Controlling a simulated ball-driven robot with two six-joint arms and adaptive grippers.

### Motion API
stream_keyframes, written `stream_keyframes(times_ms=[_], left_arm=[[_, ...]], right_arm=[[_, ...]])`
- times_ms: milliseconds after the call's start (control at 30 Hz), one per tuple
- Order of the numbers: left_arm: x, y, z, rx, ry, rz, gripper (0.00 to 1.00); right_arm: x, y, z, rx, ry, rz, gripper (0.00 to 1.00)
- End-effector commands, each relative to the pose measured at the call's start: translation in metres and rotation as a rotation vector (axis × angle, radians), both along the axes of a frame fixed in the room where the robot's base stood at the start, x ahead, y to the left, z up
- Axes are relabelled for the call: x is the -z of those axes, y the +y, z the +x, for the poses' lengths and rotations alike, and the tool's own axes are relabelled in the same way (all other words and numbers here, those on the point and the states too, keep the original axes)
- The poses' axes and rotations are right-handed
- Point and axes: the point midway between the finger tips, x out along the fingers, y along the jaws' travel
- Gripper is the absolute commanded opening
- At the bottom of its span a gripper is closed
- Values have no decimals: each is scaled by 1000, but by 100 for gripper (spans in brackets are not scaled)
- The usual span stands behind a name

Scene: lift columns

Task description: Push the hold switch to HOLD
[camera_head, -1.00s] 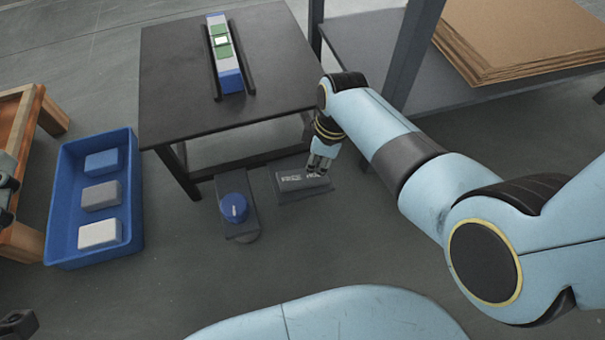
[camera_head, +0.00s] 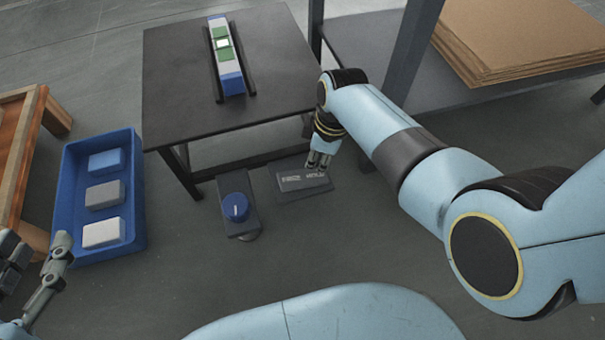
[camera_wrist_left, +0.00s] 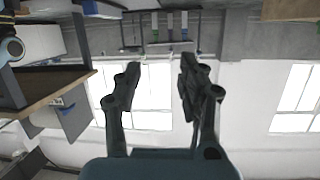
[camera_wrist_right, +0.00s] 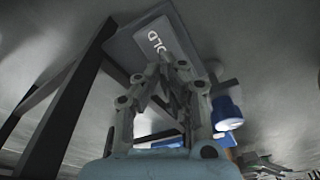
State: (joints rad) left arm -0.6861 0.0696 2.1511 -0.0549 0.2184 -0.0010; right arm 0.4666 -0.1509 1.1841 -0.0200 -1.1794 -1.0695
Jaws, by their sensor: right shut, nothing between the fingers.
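The hold switch panel (camera_head: 300,184) is a flat dark grey plate with white lettering, low in front of the black table. My left gripper (camera_wrist_left: 158,62) is open and empty, away from the panel, at the lower left of the head view.
A blue knob (camera_head: 235,207) on a grey box stands just left of the panel. The black table (camera_head: 180,90) carries a rail with coloured blocks (camera_head: 222,45). A blue crate (camera_head: 140,218) with several blocks stands left.

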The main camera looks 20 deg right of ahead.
Motion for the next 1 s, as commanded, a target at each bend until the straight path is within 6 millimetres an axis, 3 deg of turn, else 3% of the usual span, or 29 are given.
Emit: stream_keyframes(times_ms=[833, 1000], left_arm=[[54, 7, -53, -34, 330, 2, 40], [38, 9, -39, -48, 471, 7, 40]], right_arm=[[-17, 0, 0, 0, 0, 0, 0], [-36, 0, 2, 0, -5, 0, 0]])
